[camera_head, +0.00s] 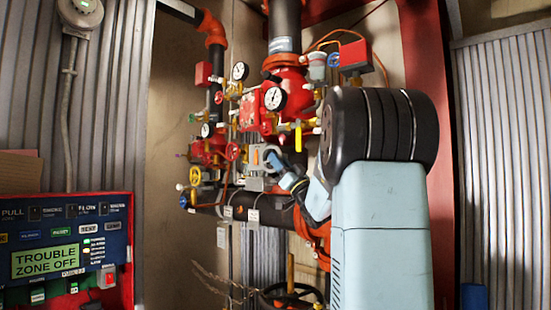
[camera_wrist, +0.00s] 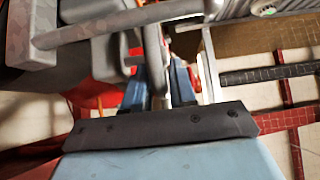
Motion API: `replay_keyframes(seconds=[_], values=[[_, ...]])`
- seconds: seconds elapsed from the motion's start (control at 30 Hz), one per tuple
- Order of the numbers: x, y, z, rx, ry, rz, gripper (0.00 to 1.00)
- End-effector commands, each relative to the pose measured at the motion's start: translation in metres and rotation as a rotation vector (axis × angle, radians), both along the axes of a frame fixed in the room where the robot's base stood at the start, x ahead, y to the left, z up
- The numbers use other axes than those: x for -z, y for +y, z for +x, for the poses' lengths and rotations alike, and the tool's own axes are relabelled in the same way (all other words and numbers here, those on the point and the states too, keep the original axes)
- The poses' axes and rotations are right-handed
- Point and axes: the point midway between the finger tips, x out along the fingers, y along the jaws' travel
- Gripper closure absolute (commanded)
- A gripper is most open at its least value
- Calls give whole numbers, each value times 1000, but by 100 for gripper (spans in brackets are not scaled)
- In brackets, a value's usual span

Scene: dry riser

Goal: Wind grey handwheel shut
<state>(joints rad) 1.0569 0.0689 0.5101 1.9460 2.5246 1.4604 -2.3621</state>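The grey handwheel (camera_head: 256,160) is on the valve cluster in the middle of the head view, partly hidden by my gripper. In the wrist view its thick grey rim (camera_wrist: 120,27) crosses the upper left, and a grey bar runs down toward my fingers. My gripper (camera_head: 272,160) reaches the wheel from the right. In the wrist view the two blue fingers of my gripper (camera_wrist: 160,88) stand apart, with the grey bar between them. A narrow gap shows beside the right finger; contact with the bar is not clear.
Close around are a red handwheel (camera_head: 233,152), a yellow handwheel (camera_head: 194,197), a yellow lever (camera_head: 298,136) and pressure gauges (camera_head: 275,98). A black handwheel (camera_head: 290,296) is below. An alarm panel (camera_head: 65,250) reading "TROUBLE ZONE OFF" is at left. Corrugated walls flank both sides.

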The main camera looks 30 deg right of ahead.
Motion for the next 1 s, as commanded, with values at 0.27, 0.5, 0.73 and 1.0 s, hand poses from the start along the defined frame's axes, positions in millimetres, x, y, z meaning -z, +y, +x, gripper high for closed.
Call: replay_keyframes(seconds=[0.27,0.5,0.73,1.0], values=[[-14,5,13,0,0,0,74],[-14,5,13,-1,1,0,74],[-14,6,13,-1,0,1,93],[-14,6,14,-1,-2,1,100]])
